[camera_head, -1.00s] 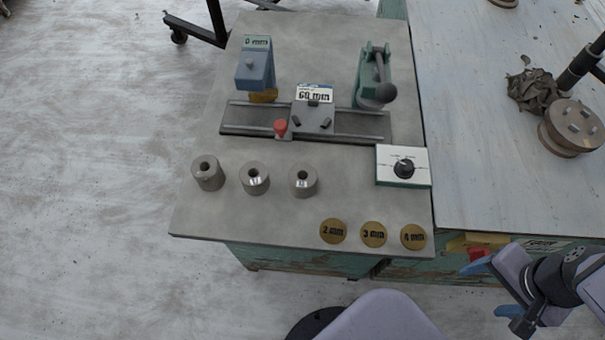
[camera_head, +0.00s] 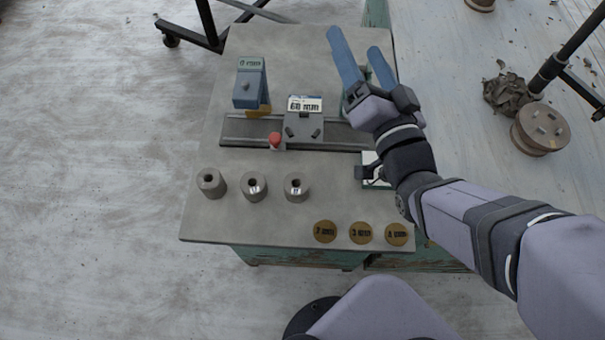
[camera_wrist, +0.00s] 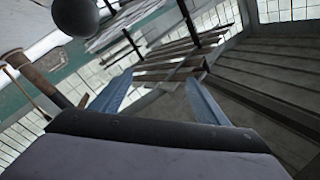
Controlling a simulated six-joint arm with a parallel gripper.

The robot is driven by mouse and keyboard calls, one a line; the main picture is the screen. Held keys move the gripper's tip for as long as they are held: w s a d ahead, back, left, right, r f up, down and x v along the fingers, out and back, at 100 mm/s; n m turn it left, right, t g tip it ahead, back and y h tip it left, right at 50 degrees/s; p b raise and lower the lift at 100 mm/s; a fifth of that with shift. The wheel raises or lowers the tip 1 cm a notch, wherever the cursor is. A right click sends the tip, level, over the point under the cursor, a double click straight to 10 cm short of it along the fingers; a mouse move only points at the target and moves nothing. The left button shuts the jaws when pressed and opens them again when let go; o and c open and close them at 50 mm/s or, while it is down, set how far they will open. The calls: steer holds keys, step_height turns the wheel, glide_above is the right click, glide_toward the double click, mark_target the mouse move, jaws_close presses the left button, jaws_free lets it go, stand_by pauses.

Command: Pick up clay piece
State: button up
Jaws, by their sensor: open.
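Three short grey cylinders with a hole in the top stand in a row on the front left of the bench: left (camera_head: 211,183), middle (camera_head: 253,187) and right (camera_head: 296,187). I cannot tell which of these is the clay piece. My gripper (camera_head: 354,42) is raised over the back right of the bench, its two blue fingers spread and empty, away from both. In the wrist view my gripper (camera_wrist: 157,82) faces the room, with none of these in sight.
A blue stand (camera_head: 250,85), a sliding rail fixture (camera_head: 304,128) with a red knob and a 60 mm label, and a dial box (camera_head: 369,158) are on the bench. Several brass discs (camera_head: 360,233) lie along the front edge. A round wheel (camera_head: 541,129) is at right.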

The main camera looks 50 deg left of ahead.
mark_target(297, 190)
steer(key=s+a+f+n+g, duration=0.2)
steer(key=s+a+f+n, duration=0.15)
steer(key=s+f, duration=0.35)
steer(key=s+a+f+n+g, duration=0.2)
steer(key=s+a+f, duration=0.25)
steer(key=s, duration=0.45)
steer(key=d+f+h, duration=0.2)
steer(key=f, duration=0.4)
steer(key=w+d+f+h+b, duration=0.1)
steer(key=d+f+h, duration=0.1)
steer(key=f, duration=0.4)
steer(key=w+d+f+n+t+h+b, duration=0.1)
steer(key=d+f+h, duration=0.1)
steer(key=f, duration=0.4)
steer(key=shift+w+d+f, duration=0.1)
steer(key=shift+w+d, duration=0.05)
steer(key=shift+d, duration=0.3)
steer(key=shift+s+d+f, duration=0.15)
steer(key=shift+s+d, duration=0.1)
steer(key=shift+s+d+t+p, duration=0.2)
steer(key=shift+t+p, duration=0.15)
steer(key=shift+t, duration=0.15)
steer(key=shift+s+d+r+m+t, duration=0.2)
steer(key=shift+d+r+m+t, duration=0.2)
steer(key=shift+d+m+t, duration=0.3)
steer(key=shift+p+x, duration=0.65)
steer(key=shift+x, duration=1.9)
